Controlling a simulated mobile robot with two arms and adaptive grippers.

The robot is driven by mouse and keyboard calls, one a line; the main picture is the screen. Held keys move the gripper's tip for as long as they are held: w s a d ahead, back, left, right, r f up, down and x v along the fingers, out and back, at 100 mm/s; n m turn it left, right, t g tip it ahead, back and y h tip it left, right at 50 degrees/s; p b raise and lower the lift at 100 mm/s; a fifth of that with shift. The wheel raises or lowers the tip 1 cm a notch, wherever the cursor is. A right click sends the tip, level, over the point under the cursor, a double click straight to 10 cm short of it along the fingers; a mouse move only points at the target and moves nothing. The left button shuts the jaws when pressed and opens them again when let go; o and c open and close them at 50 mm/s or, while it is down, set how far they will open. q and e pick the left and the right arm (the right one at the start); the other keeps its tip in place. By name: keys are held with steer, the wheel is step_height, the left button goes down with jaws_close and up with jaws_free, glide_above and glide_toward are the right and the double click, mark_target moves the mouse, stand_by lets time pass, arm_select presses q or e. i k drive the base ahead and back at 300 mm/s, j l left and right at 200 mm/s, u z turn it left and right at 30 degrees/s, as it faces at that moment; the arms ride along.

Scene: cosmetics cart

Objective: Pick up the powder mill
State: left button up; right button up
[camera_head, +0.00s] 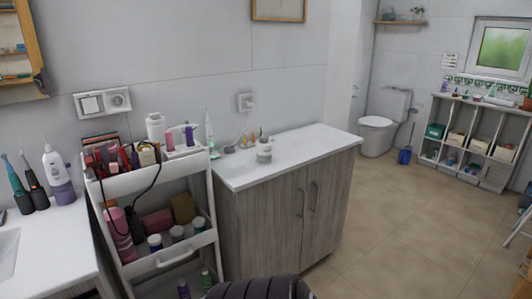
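I cannot tell which item is the powder mill; the small items are not clear enough to name. A white cosmetics cart (178,256) stands in the left half of the head view, between two counters. Its top tray holds a white bottle (156,127), small purple items and a crowded group of red and dark items. Its middle shelf holds several white-lidded jars (155,243), a pink cylinder (117,222) and a brown box (183,208). A small pale jar (264,155) stands on the white-topped cabinet to the right. Neither gripper is in view.
The wooden cabinet (262,218) stands right beside the cart. A left counter (52,240) carries electric toothbrushes (18,188) and a white-purple bottle (58,175). A dark ribbed object (260,289) is at the bottom edge. The tiled floor (400,225) at right is open.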

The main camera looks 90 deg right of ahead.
mark_target(264, 151)
steer(key=z, duration=3.15)
steer(key=i+z, duration=0.1)
steer(key=z, duration=0.7)
steer(key=i+j+z, duration=0.1)
steer(key=z, duration=0.35)
steer(key=j+z, duration=0.1)
steer(key=z, duration=0.3)
steer(key=i+j+z, duration=0.1)
steer(key=j+z, duration=0.2)
steer(key=i+j+z, duration=0.1)
steer(key=j+z, duration=0.25)
steer(key=j+u, duration=0.65)
steer(key=u, duration=0.15)
steer(key=i+l, duration=0.05)
